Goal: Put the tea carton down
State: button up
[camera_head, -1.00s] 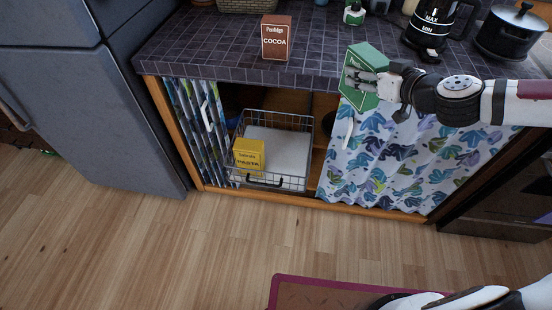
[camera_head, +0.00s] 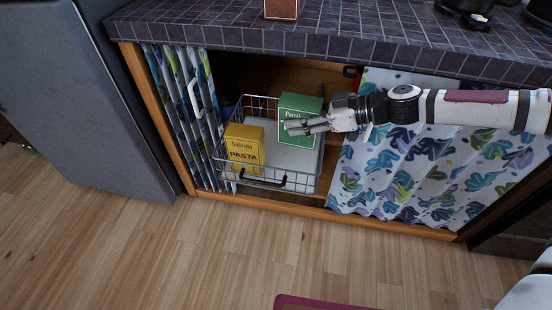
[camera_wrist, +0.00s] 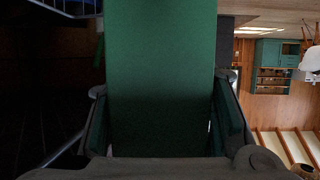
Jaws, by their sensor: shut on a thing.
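The tea carton (camera_head: 300,108) is a green box with a pale label. My gripper (camera_head: 292,127) is shut on it and holds it upright over the right part of the wire basket (camera_head: 278,182). Its lower edge is close to the basket's grey bottom; I cannot tell whether it touches. In the wrist view the green carton (camera_wrist: 160,80) fills the space between the two fingers. The fingers hide part of its front in the head view.
A yellow pasta box (camera_head: 244,146) stands in the basket's left part. The basket sits in the cabinet opening between a left curtain (camera_head: 190,120) and a right curtain (camera_head: 400,170). The tiled counter (camera_head: 330,40) is above, with a cocoa box (camera_head: 281,9) on it.

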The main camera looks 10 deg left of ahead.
jog(key=shift+s+a+f+n+g+b, duration=0.2)
jog(key=shift+a+f+g+b, duration=0.1)
jog(key=shift+f, duration=0.3)
jog(key=shift+s+a+f+n+g+b, duration=0.1)
jog(key=shift+a+f+n+g+b, duration=0.15)
jog(key=shift+f, duration=0.35)
notch_tip(320, 180, down, 9)
jog(key=b, duration=0.3)
jog(key=shift+f, duration=0.2)
jog(key=shift+d+f, duration=0.1)
jog(key=shift+f+b, duration=0.4)
jog(key=shift+b, duration=0.1)
jog(key=shift+f, duration=0.1)
jog(key=o, duration=1.2)
jog(key=r+p+v, duration=0.1)
jog(key=p+v, duration=0.3)
jog(key=v, duration=0.8)
jog(key=shift+r, duration=0.15)
